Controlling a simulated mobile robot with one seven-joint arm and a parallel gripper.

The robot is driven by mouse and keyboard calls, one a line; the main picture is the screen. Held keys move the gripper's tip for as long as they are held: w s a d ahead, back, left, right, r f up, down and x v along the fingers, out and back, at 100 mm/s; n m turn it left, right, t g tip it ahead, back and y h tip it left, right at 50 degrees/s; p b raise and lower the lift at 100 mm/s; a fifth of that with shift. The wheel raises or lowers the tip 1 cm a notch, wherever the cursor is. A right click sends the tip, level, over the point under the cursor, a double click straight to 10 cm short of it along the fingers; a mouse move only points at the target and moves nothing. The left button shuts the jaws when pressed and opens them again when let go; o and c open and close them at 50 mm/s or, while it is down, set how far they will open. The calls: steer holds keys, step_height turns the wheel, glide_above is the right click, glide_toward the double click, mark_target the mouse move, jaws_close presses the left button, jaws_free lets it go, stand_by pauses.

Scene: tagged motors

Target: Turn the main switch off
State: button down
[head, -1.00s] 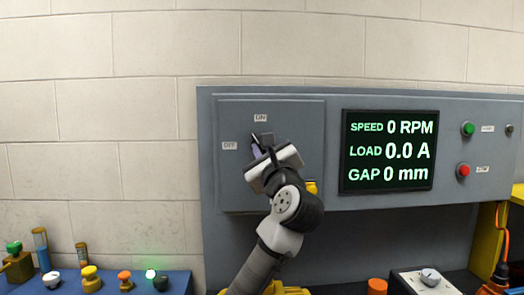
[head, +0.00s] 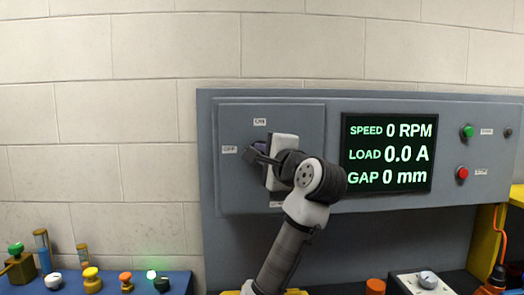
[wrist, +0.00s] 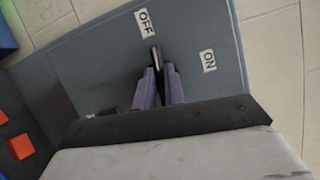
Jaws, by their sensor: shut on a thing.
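The main switch is on the grey cabinet door (head: 235,185), with an ON label (head: 260,121) above and an OFF label (head: 229,149) to the left. My gripper (head: 255,152) is at the switch, mostly hiding it in the head view. In the wrist view, my gripper's purple fingers (wrist: 160,70) are shut on the dark switch handle (wrist: 155,55). The handle's free end points toward the OFF label (wrist: 145,22), away from the ON label (wrist: 209,60). The pivot is hidden.
Right of the door, a display (head: 388,152) reads SPEED 0 RPM, LOAD 0.0 A, GAP 0 mm. Green (head: 467,131) and red (head: 462,173) buttons are farther right. A blue bench (head: 190,283) with several knobs and a lit green lamp (head: 151,274) is lower left.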

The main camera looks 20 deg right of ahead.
steer(key=shift+r+n, duration=0.1)
steer(key=shift+n, duration=0.5)
steer(key=c, duration=1.5)
jaws_free()
steer(key=shift+s, duration=0.1)
steer(key=s+b, duration=0.1)
steer(key=s, duration=0.3)
steer(key=s+d+b, duration=0.1)
steer(key=s+b, duration=0.1)
steer(key=s, duration=0.3)
steer(key=s+b, duration=0.1)
steer(key=s, duration=0.3)
steer(key=shift+s+d, duration=0.25)
